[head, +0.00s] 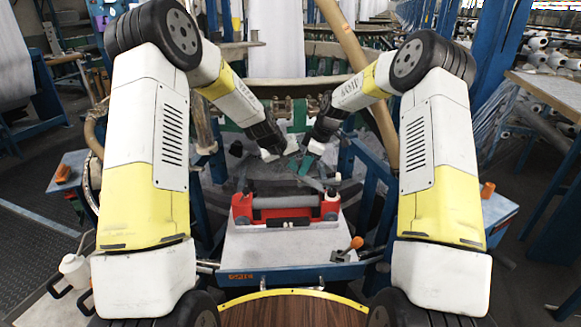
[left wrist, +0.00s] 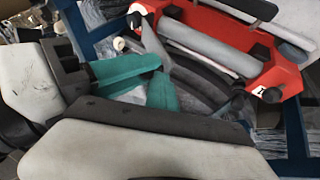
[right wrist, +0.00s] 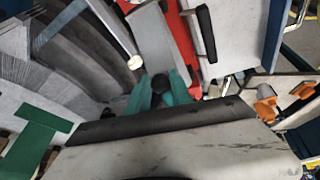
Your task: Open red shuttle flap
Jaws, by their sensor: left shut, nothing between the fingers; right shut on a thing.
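The red shuttle (head: 285,224) with its grey roller (head: 284,201) lies on a pale plate in front of me. It also shows in the left wrist view (left wrist: 287,78) and along the top of the right wrist view (right wrist: 180,45). A dark grey bar (head: 313,183) is behind its right part; I cannot tell surely whether this is the flap. My right gripper (head: 304,166) is behind the shuttle, its teal fingers shut on a dark knob (right wrist: 160,83). My left gripper (head: 289,147) is shut and empty, beside the right one. Its fingertips show in the left wrist view (left wrist: 157,78).
An orange-knobbed lever (head: 356,243) stands right of the shuttle on the plate (head: 260,250). Blue frame posts (head: 372,170) flank the work area. The loom ring (head: 320,85) is behind. The two grippers are close together, with little room between them.

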